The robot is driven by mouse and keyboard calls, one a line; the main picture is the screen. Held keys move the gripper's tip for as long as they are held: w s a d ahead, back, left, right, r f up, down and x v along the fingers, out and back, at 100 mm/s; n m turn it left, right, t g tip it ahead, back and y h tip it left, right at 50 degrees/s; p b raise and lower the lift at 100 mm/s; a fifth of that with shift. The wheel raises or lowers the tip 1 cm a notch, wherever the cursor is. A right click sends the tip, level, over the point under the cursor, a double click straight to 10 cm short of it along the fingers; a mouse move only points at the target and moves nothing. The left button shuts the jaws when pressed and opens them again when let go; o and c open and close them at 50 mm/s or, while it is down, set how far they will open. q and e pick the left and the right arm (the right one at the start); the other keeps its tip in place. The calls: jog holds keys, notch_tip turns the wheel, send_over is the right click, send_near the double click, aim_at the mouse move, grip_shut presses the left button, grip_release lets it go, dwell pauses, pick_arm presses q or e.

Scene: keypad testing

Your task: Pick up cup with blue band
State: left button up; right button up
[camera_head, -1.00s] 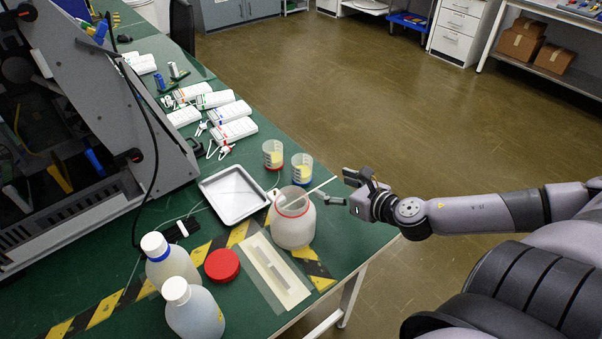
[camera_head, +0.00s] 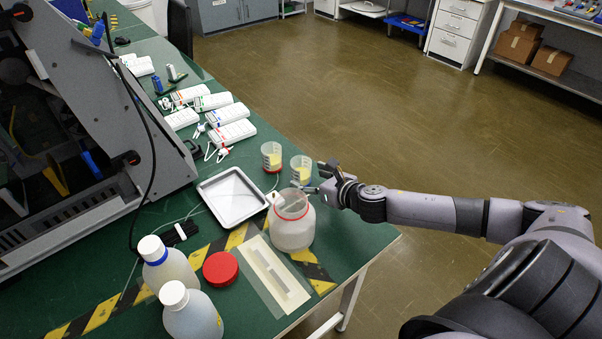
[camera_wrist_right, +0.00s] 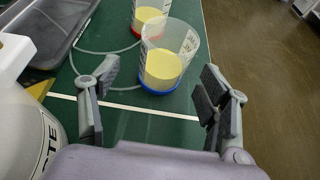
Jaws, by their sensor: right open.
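The cup with the blue band (camera_head: 301,168) is a clear cup with yellow contents, upright near the table's right edge. In the right wrist view the cup (camera_wrist_right: 164,62) shows its blue band around the base. My right gripper (camera_head: 318,180) is just in front of it, on its near right side, partly covering its base. In the right wrist view the open fingers (camera_wrist_right: 161,85) are spread left and right, with the cup just beyond and between them; no contact is visible. My left gripper is not in view.
A similar cup with a red band (camera_head: 271,156) stands close behind and left. A large white jar with a red rim (camera_head: 292,228) stands close in front. A metal tray (camera_head: 210,216) lies left. The table edge is just right of the cup.

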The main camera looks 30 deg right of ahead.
aim_at(300, 172)
jog(key=shift+d+x, duration=0.1)
jog(key=shift+x, duration=1.3)
jog(key=shift+d+x, duration=0.15)
jog(key=shift+x, duration=1.25)
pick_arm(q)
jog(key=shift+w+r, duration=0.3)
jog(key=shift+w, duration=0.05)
pick_arm(e)
jog(key=shift+r, duration=0.1)
jog(key=shift+c, duration=0.4)
jog(key=c, duration=1)
pick_arm(q)
jog(key=shift+p, duration=0.3)
pick_arm(e)
jog(key=shift+r, duration=0.1)
